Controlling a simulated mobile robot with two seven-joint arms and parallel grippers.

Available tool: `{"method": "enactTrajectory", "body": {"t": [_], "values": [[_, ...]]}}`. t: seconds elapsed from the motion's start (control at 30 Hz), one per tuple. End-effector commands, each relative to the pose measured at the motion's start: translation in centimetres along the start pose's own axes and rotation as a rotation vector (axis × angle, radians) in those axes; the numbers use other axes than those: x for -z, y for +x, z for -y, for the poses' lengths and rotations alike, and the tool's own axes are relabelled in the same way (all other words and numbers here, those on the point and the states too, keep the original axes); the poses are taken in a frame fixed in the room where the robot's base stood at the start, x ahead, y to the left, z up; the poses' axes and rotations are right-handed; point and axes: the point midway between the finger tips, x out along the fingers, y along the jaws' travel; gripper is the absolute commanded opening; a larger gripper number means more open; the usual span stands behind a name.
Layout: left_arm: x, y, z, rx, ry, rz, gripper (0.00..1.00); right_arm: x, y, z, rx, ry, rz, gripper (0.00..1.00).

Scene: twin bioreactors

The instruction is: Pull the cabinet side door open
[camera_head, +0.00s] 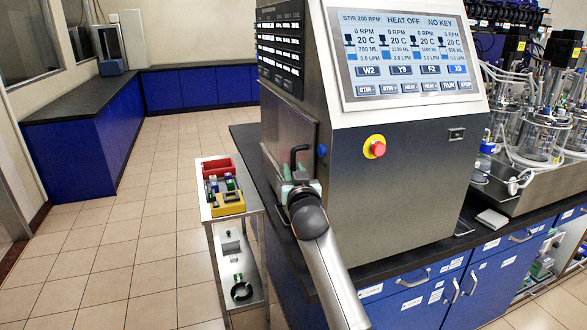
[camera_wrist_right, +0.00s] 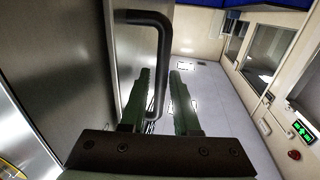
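The grey metal cabinet (camera_head: 390,180) stands on the dark bench, with its side door (camera_head: 285,128) on its left face. The door looks closed. A black bar handle (camera_head: 298,152) sticks out from the door. My right gripper (camera_head: 300,178) is at the lower part of the handle. In the right wrist view, the handle (camera_wrist_right: 160,45) runs down between the two green fingers (camera_wrist_right: 160,72). The fingers are apart, with gaps beside the bar, so the gripper looks open around it. My left gripper is not in view.
A touch screen (camera_head: 405,55) and a red stop button (camera_head: 374,147) are on the cabinet's front. A small trolley (camera_head: 205,215) with coloured bins stands close by on the left. Glass bioreactors (camera_head: 540,135) stand at right. Tiled floor (camera_head: 140,230) is open beyond the trolley.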

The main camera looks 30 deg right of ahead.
Motion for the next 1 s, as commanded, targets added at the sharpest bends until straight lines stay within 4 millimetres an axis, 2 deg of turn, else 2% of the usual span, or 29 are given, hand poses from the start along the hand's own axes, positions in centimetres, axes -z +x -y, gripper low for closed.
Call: {"method": "enactTrajectory", "body": {"t": [0.37,0.63,1.0], "values": [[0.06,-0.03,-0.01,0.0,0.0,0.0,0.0,0.02,0.41,-0.01,0.0,0.0,0.0,0.3],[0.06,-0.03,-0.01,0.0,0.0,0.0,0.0,0.0,0.39,0.0,0.0,0.0,0.0,0.0],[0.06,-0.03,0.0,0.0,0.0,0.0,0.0,-0.03,0.38,0.01,0.0,0.0,0.001,0.0]]}}
